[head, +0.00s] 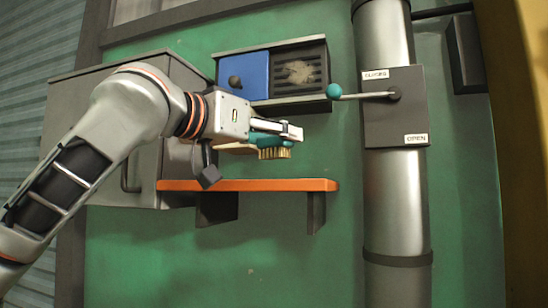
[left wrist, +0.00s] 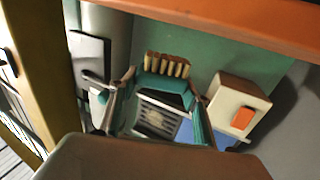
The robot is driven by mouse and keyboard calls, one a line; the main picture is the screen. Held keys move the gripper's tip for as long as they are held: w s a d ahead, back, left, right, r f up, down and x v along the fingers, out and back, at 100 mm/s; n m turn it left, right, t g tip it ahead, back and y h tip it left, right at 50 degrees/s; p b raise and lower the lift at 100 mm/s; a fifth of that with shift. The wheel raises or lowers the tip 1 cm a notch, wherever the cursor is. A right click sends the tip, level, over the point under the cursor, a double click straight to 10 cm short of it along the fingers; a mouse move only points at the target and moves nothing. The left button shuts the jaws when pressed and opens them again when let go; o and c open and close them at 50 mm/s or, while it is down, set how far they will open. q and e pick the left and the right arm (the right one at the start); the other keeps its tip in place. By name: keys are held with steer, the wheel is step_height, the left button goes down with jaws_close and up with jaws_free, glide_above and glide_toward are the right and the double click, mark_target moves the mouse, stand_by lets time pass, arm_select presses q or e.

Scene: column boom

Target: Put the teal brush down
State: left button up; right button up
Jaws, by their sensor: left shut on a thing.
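The teal brush (head: 270,141) has tan bristles that point down in the head view. My left gripper (head: 287,130) is shut on it and holds it above the orange shelf (head: 255,185), with a gap between bristles and shelf. In the left wrist view the brush (left wrist: 172,82) sits between the fingers of my left gripper (left wrist: 163,92), and the shelf's edge (left wrist: 235,25) crosses the top. Part of the brush is hidden by the gripper. My right gripper is not in view.
Above the shelf is a dark tray with a blue lid (head: 245,75) and a grate (head: 300,72). A lever with a teal knob (head: 334,91) reaches left from the plate on the metal column (head: 395,200). A grey cabinet (head: 138,185) stands left. The shelf top looks bare.

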mark_target(270, 158)
arm_select(q)
step_height(270, 158, down, 4)
steer(key=shift+r, duration=0.1)
stand_by(0.4)
steer(key=o, duration=1.2)
